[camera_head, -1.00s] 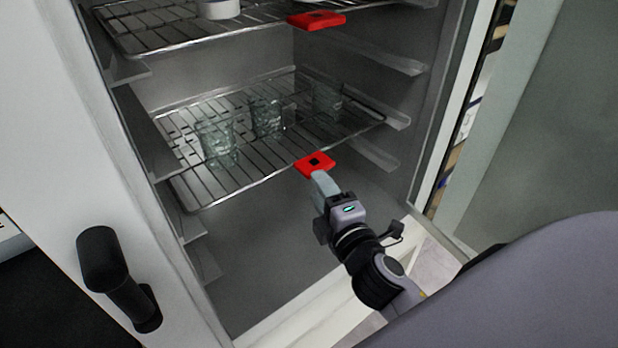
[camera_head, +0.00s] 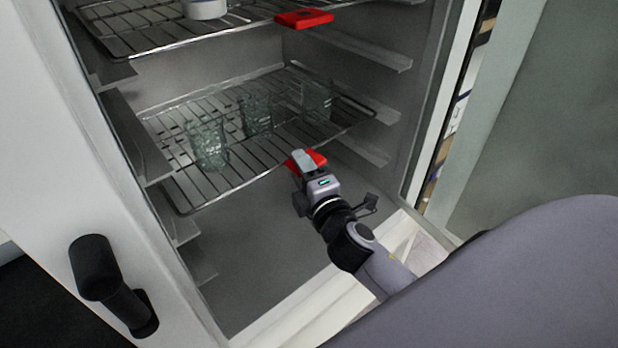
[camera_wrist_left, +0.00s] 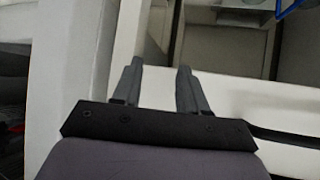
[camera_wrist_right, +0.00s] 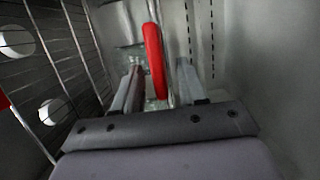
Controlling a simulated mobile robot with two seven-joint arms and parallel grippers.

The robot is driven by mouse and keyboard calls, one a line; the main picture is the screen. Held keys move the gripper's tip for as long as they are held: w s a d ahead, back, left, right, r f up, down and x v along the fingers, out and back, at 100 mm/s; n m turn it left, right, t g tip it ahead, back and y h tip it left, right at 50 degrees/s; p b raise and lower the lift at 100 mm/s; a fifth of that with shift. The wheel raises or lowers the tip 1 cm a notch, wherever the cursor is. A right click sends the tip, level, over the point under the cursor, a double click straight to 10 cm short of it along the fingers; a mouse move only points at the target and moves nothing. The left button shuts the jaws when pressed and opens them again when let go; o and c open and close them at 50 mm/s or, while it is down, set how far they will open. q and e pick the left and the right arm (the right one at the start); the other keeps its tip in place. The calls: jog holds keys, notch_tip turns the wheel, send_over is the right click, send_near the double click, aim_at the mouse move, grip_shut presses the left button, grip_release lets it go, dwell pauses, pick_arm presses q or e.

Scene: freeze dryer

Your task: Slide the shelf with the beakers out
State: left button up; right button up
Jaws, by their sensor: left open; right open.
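The lower wire shelf (camera_head: 190,196) holds several clear glass beakers (camera_head: 208,146) inside the open freeze dryer. A red handle (camera_head: 318,158) sits at the shelf's front edge. My right gripper (camera_head: 301,160) is open at this handle and covers part of it. In the right wrist view the red handle (camera_wrist_right: 155,60) stands between the two open fingers (camera_wrist_right: 160,85), closer to the left finger; I cannot tell whether they touch. My left gripper (camera_wrist_left: 158,75) is open and empty in the left wrist view; it is outside the head view.
An upper wire shelf (camera_head: 150,42) with its own red handle (camera_head: 304,18) and a white container (camera_head: 204,8) is above. Side rails (camera_head: 365,145) line the chamber walls. The open door (camera_head: 550,110) stands at the right. The chamber floor below the shelf is clear.

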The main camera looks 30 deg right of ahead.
pick_arm(q)
jog(key=shift+r, duration=0.1)
pick_arm(e)
jog(key=shift+w+d, duration=0.15)
jog(key=shift+w, duration=0.95)
jog(key=shift+c, duration=0.3)
grip_shut()
pick_arm(q)
jog(key=shift+s, duration=0.15)
pick_arm(e)
jog(key=shift+s, duration=0.15)
